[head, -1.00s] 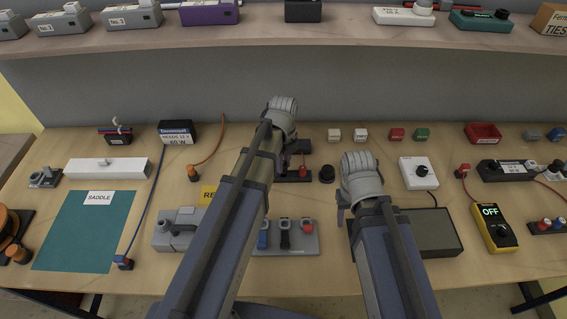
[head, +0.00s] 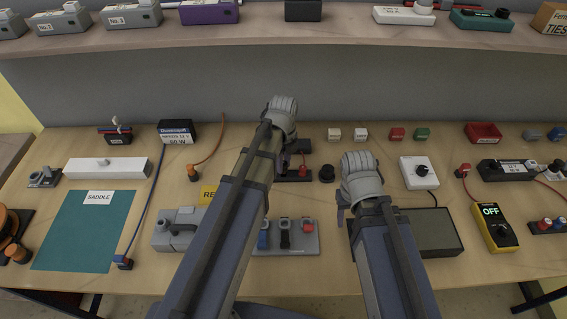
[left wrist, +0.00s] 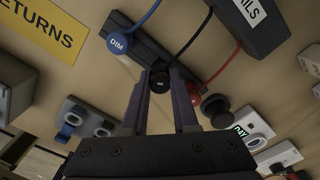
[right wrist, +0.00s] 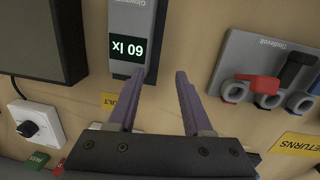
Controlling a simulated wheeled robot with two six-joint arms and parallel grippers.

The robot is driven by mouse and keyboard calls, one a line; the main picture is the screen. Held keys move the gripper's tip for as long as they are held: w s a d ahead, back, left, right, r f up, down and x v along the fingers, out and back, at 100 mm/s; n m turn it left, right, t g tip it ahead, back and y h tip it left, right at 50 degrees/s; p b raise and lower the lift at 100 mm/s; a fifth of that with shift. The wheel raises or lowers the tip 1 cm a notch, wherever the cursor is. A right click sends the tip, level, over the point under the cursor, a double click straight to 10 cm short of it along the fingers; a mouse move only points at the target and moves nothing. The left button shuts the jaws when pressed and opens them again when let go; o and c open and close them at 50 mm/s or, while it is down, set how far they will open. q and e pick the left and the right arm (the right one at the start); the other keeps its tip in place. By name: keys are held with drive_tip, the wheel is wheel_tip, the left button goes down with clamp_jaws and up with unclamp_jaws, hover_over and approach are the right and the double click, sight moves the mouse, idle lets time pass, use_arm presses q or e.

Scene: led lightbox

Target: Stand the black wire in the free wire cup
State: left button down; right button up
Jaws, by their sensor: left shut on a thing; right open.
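The black wire (left wrist: 188,45) runs from the dark TAILS box (left wrist: 255,25) to a black end plug (left wrist: 159,82). My left gripper (left wrist: 160,88) is shut on that plug, over or beside a dark strip (left wrist: 148,40). Whether the plug touches the strip cannot be told. A blue DIM plug (left wrist: 118,43) and a red plug (left wrist: 193,88) sit at the strip on either side. A round dark cup-like piece (left wrist: 215,108) stands close by, right of the red plug; it also shows in the head view (head: 327,174). My right gripper (right wrist: 160,75) is open and empty.
A grey meter reading 60 lx (right wrist: 130,45) lies below my right gripper. A white dial box (head: 418,172) and a dark panel (head: 440,232) are to the right.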

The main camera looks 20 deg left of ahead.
use_arm(q)
drive_tip(key=shift+f+b, duration=0.6)
drive_tip(key=shift+f, duration=0.1)
use_arm(e)
drive_tip(key=shift+f, duration=0.7)
use_arm(q)
drive_tip(key=shift+s+f, duration=0.1)
drive_tip(key=shift+f, duration=0.05)
use_arm(e)
drive_tip(key=shift+s+f, duration=0.1)
